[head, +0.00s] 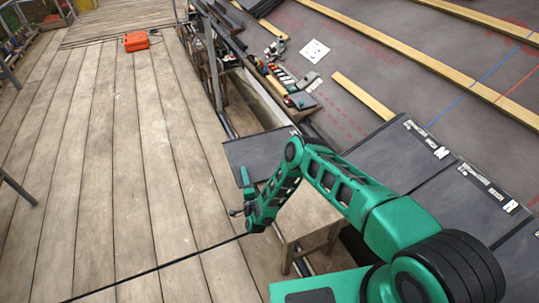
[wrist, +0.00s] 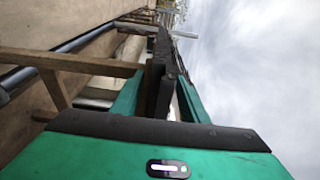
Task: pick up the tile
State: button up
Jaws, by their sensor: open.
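A flat dark grey tile (head: 258,152) lies beside the roof edge in the head view, just behind my gripper (head: 243,192). Part of it is hidden by my arm. In the wrist view, the two green fingers of my gripper (wrist: 158,88) are apart. A dark slab edge (wrist: 160,72), seems to be the tile seen edge-on, shows between them. I cannot tell whether either finger touches it. More dark tiles (head: 392,152) lie on the roof at the right, partly behind my arm.
A wooden stand (head: 305,218) is under my forearm. Wooden battens (head: 363,96) cross the roof. Tools and small items (head: 283,80) lie along its edge. An orange case (head: 137,41) sits far back on the plank deck (head: 110,150), which is mostly clear.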

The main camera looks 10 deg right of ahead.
jog(key=shift+w+a+f, duration=0.1)
jog(key=shift+w+f, duration=0.05)
jog(key=shift+w, duration=1.75)
jog(key=shift+c, duration=0.6)
grip_shut()
jog(key=shift+f, duration=0.1)
